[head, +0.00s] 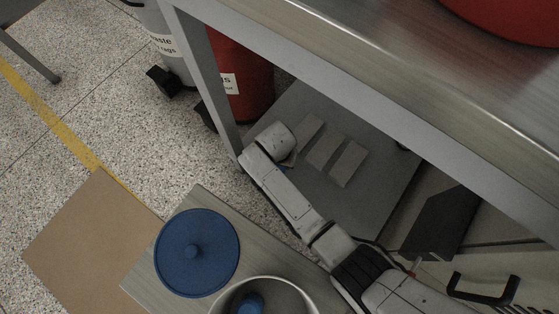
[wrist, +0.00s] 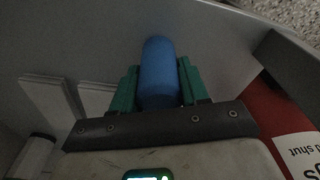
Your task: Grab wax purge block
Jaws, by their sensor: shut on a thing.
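A blue, round-ended block (wrist: 158,66), which looks like the wax purge block, stands between the green fingers of my gripper (wrist: 159,82) in the wrist view. The fingers touch it on both sides and are shut on it. Its lower end is hidden by the dark gripper body. In the head view my arm reaches under the metal table, over the lower shelf (head: 378,200).
Several pale flat slabs (head: 325,149) lie on the lower shelf. A table leg (head: 212,85) and a red bin (head: 240,80) are close to my wrist. A blue lid (head: 197,252) and a pot (head: 222,301) sit on a grey board nearer me.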

